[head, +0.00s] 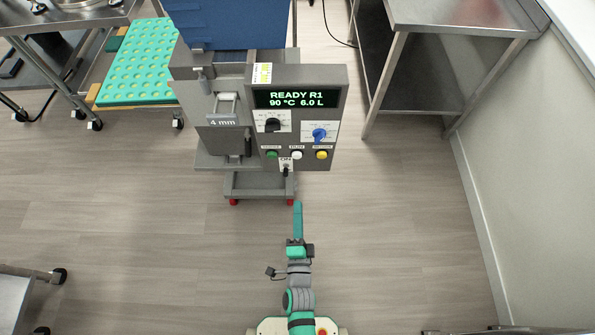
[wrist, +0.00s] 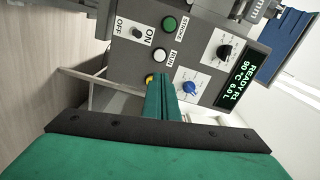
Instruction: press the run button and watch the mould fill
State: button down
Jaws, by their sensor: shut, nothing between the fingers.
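The depositor's control panel (head: 338,100) faces me, its display (head: 294,97) reading READY R1, 90 °C, 6.0 L. The white run button (head: 296,155) sits between a green button (head: 271,154) and a yellow one (head: 321,155). In the wrist view the run button (wrist: 159,54) is uncovered, with RUN beside it. My gripper (head: 297,204) is shut and empty, below and in front of the panel. In the wrist view its fingertips (wrist: 160,80) overlap the panel near the yellow button (wrist: 150,78); contact cannot be told. The teal mould (head: 140,62) with round cavities lies at the upper left.
A black selector (head: 272,125), a blue knob (head: 319,134) and an ON/OFF switch (wrist: 137,32) are on the panel. A steel table (head: 460,14) stands to the right, a cart (head: 25,290) at lower left. The floor around my arm is clear.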

aim_at(297, 157)
jog(key=shift+w+a+f+m, duration=0.1)
jog(key=shift+w+f+m, duration=0.1)
jog(key=shift+w+m, duration=0.35)
jog(key=shift+w+f+m, duration=0.15)
jog(key=shift+w+m, duration=0.3)
jog(key=shift+w, duration=0.05)
jog(key=w, duration=1.3)
jog(key=shift+w, duration=0.45)
jog(key=shift+w, duration=0.15)
